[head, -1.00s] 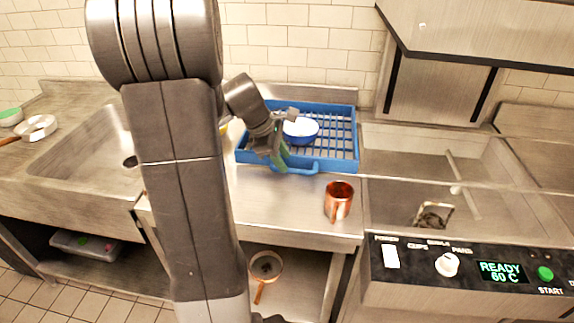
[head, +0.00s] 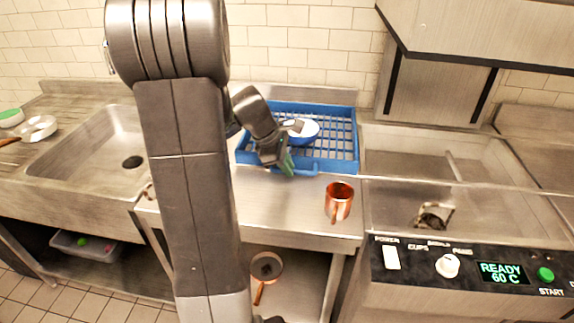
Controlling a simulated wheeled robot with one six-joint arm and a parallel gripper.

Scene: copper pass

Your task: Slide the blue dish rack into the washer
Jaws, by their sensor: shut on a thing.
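The blue dish rack (head: 347,150) sits on the steel counter, left of the washer. A white and blue bowl (head: 305,131) stands in it. My gripper (head: 289,168) points down at the rack's front edge, by the front handle (head: 308,170), and is shut on the rack there. My gripper and wrist hide part of the rack's front and left side, so the exact grip is hard to see. The washer (head: 400,150) is at the right with its hood (head: 480,40) raised. Its panel (head: 475,265) reads READY 60 C.
A copper mug (head: 339,201) stands on the counter in front of the rack, near the washer's left edge. A metal object (head: 433,216) is in the washer's front part. A sink (head: 85,150) is at the left. A copper-handled pan (head: 266,266) is on the shelf below.

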